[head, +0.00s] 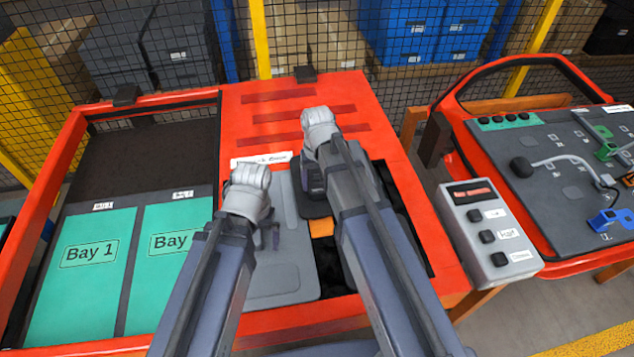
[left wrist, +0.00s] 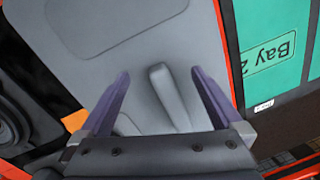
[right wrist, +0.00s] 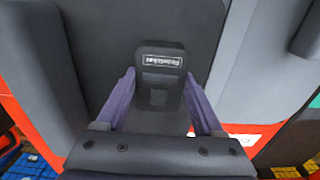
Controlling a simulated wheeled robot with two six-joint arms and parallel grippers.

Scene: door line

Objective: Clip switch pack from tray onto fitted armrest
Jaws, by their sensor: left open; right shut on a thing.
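My right gripper (right wrist: 160,105) is shut on the switch pack (right wrist: 158,85), a dark grey block with a small pale label at its end. A dark grey rounded surface (right wrist: 140,25) lies beneath it; I cannot tell if they touch. In the head view the pack (head: 311,180) is partly hidden by my right arm. My left gripper (left wrist: 158,100) is open over the light grey panel (left wrist: 110,20), with a raised grey bar (left wrist: 170,98), seemingly the armrest, between its fingers. The panel (head: 290,283) lies on the red table.
Green Bay 1 (head: 85,285) and Bay 2 (head: 165,265) pads lie at the left. A black-lined recess (head: 405,225) is right of the panel. A button box (head: 490,235) and red-rimmed board (head: 540,160) stand at the right. Mesh fencing (head: 300,40) runs behind.

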